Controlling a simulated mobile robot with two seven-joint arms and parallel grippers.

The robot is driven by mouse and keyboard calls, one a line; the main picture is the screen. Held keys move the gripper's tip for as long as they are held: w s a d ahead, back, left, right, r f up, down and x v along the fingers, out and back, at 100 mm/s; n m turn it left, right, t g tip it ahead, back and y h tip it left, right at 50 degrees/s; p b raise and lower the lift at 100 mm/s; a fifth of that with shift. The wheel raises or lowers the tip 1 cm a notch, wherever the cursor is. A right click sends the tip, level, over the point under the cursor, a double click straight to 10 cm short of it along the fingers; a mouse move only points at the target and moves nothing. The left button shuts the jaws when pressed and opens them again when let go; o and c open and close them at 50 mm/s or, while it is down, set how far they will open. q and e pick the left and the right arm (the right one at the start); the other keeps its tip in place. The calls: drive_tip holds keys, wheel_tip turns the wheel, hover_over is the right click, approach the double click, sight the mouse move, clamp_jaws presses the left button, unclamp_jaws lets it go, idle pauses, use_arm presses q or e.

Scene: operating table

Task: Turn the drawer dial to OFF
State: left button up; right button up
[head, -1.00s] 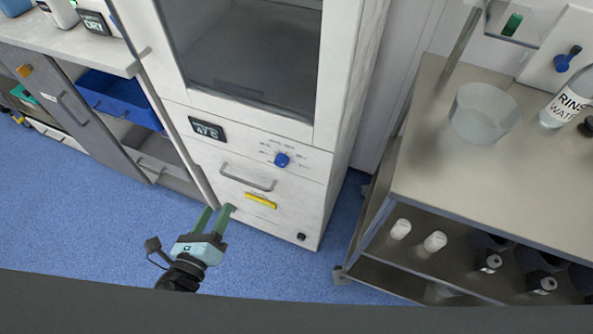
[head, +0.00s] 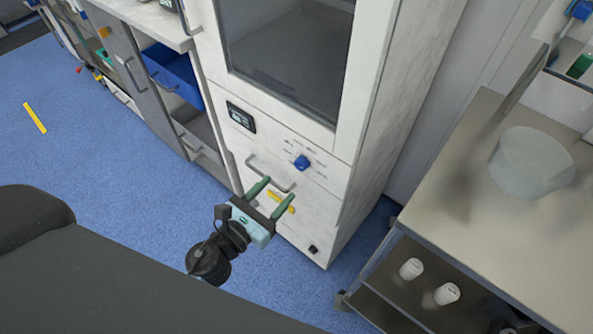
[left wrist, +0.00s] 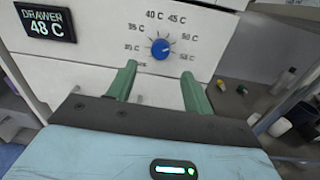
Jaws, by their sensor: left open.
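The blue drawer dial (head: 301,162) sits on the white cabinet's front, above the drawer handle (head: 270,173). In the left wrist view the dial (left wrist: 160,49) is ringed by temperature labels; a lower-left label is partly hidden by a finger. I cannot tell exactly where the dial points. The drawer display (left wrist: 46,21) reads 48 C; it also shows in the head view (head: 241,117). My left gripper (head: 279,189) is open and empty, its green fingers aimed at the cabinet, below the dial and apart from it. In the wrist view the dial lies between and just beyond the fingertips (left wrist: 159,68).
A yellow strip (head: 281,201) is on the drawer front behind the fingers. A metal cart (head: 450,190) with a clear bowl (head: 531,162) stands at right. A blue bin (head: 172,76) is in the left cabinet. The blue floor (head: 110,140) at left is mostly open.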

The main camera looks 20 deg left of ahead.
sight(299, 166)
use_arm(q)
drive_tip(key=p+x, duration=0.1)
drive_tip(key=x, duration=0.5)
drive_tip(key=shift+w+d+r, duration=0.1)
drive_tip(key=shift+w+d, duration=0.05)
drive_tip(key=shift+w, duration=0.2)
drive_tip(key=shift+w+d, duration=0.1)
drive_tip(key=shift+w, duration=0.35)
drive_tip(key=c, duration=1)
drive_tip(key=shift+o, duration=0.2)
